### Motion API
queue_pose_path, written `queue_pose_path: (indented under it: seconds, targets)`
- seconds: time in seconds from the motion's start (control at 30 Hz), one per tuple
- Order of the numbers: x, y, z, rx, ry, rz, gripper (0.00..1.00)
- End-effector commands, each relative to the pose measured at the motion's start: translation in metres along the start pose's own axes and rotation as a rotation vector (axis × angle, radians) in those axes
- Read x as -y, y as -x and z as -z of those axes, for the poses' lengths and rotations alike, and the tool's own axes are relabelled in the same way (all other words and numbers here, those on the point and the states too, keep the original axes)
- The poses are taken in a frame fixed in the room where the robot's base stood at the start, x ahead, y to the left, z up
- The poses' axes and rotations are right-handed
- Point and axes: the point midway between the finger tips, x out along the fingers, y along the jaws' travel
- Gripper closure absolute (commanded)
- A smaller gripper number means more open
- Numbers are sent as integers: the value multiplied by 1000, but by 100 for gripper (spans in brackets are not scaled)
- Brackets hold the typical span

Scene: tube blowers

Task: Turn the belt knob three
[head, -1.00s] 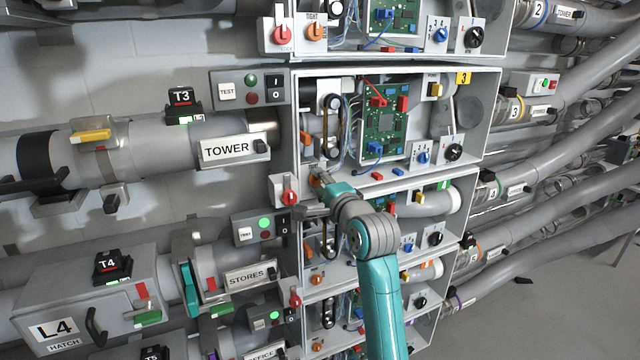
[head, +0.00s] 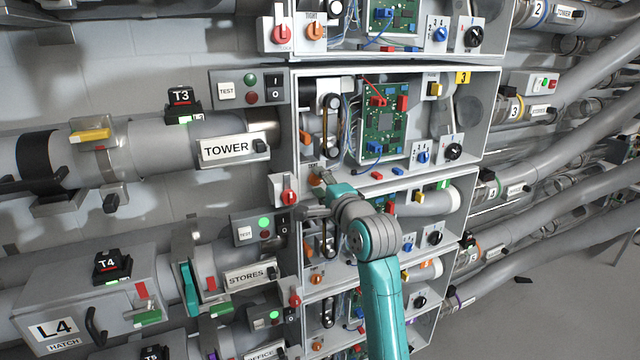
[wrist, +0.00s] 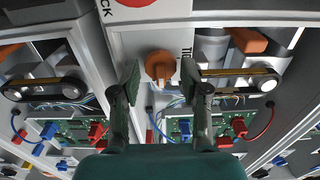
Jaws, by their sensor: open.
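My gripper (wrist: 161,82) is open, with one finger on each side of the knob and a gap visible on both sides. In the head view, my gripper (head: 322,174) is at the lower left corner of the open box with yellow label 3 (head: 463,78). The knob (head: 313,180) shows only as a bit of orange there, mostly hidden by my gripper.
A red knob (head: 289,197) on a white plate is just left of my gripper. The belt (head: 332,118) and a green circuit board (head: 386,120) are inside the box. Similar open boxes lie above and below.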

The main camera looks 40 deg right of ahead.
Motion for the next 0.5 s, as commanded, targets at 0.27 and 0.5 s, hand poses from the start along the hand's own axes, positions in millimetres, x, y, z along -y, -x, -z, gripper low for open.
queue_pose_path:
  seconds: [0.27,0.5]
  targets:
    - [-1,47,0,-1,-1,0,55]
    - [-1,91,1,-2,0,-1,55]
